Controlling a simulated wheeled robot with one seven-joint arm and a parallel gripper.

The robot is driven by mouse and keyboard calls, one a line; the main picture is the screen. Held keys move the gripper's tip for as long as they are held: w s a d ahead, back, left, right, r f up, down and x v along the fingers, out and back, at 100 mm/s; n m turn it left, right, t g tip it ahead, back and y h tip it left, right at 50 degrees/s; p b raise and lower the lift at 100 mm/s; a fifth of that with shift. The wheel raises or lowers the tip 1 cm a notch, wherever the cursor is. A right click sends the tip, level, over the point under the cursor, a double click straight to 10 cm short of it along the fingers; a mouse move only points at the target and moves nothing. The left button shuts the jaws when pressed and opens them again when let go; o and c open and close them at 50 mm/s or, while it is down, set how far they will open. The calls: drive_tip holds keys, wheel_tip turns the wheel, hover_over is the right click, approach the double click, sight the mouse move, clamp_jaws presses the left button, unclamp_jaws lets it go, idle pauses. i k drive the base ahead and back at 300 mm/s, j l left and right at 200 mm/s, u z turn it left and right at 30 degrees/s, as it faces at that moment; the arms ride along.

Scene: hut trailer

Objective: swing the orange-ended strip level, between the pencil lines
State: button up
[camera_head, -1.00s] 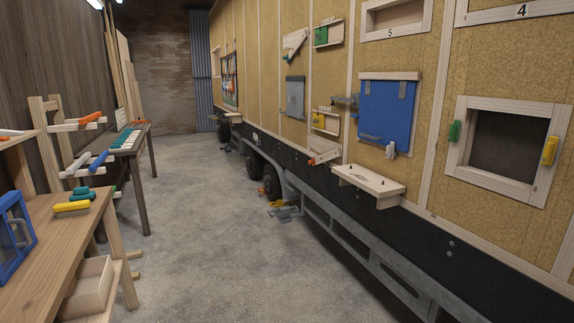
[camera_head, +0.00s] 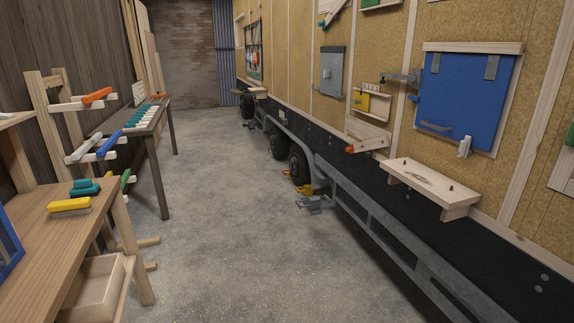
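A pale wooden strip (camera_head: 370,135) with an orange end (camera_head: 350,149) is on the trailer's side wall, low down, left of the blue panel. It looks tilted, with the orange end at its lower left. The pencil lines are too small to make out from here. My gripper is not in view.
A blue panel (camera_head: 465,98) and a wooden shelf (camera_head: 433,184) are on the trailer wall to the right of the strip. A grey metal piece with a yellow part (camera_head: 308,200) lies on the floor by the wheels. A workbench (camera_head: 50,235) and rack stand at left. The concrete aisle (camera_head: 225,210) between is clear.

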sight(383, 142)
drive_tip(key=i, duration=3.95)
drive_tip(key=i+z, duration=0.15)
drive_tip(key=i, duration=0.35)
